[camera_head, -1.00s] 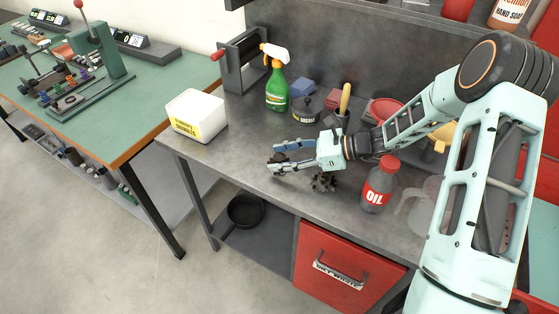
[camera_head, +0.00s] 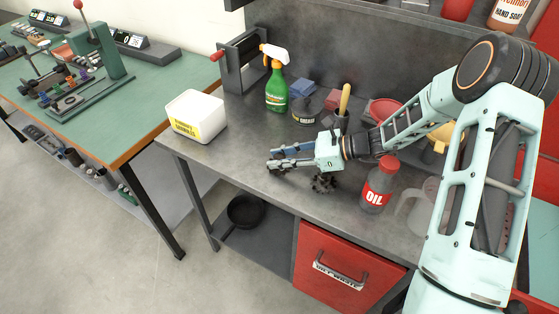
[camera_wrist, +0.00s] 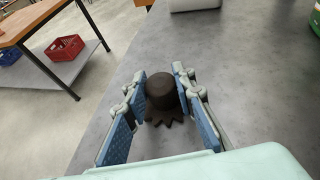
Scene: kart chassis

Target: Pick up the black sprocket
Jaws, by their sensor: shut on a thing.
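The black sprocket (camera_wrist: 162,95), a dark rounded piece with a toothed edge, sits between the two blue-padded fingers of my gripper (camera_wrist: 166,80) in the wrist view. The fingers are shut on it from both sides. In the head view my gripper (camera_head: 273,161) is low over the grey bench and points left. The fingers mostly hide what is between them there. A dark toothed part (camera_head: 323,183) shows on the bench just below my palm in the head view. I cannot tell whether it is the same piece.
An oil bottle (camera_head: 378,185) and a clear jug (camera_head: 413,212) stand right of my gripper. A white box (camera_head: 196,115), green spray bottle (camera_head: 276,92) and dark tin (camera_head: 305,112) stand behind. The bench (camera_head: 225,155) left of the fingers is clear.

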